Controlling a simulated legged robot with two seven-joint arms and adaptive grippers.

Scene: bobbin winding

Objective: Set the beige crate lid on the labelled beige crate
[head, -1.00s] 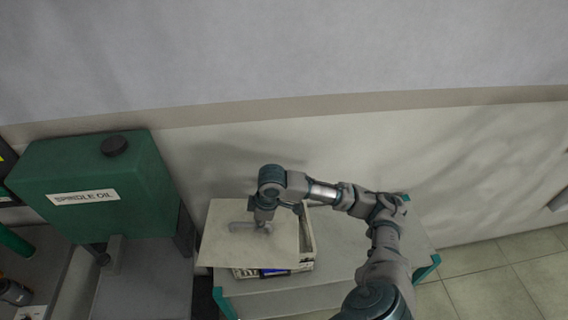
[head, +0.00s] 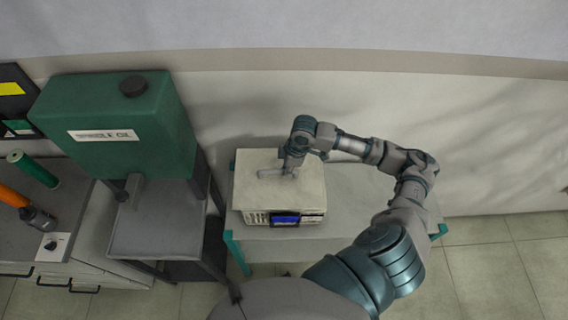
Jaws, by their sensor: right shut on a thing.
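The beige crate lid (head: 305,195) lies flat over the top of the labelled beige crate (head: 313,219), its edges roughly in line with the crate's sides. The crate's slotted front shows below the lid, with a blue label on it. Any thin gap between lid and crate is too small to tell. My right gripper (head: 287,169) points down at the middle of the lid and is shut on it, at a grey grip part that my gripper partly hides. The crate's inside is hidden. My left gripper is out of view.
The crate stands on a grey table (head: 345,205) with teal legs, clear to the crate's right. A green spindle oil tank (head: 125,125) on a grey stand is to the left. A green cylinder (head: 33,168) and an orange-handled tool (head: 38,218) lie farther left. A wall is behind.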

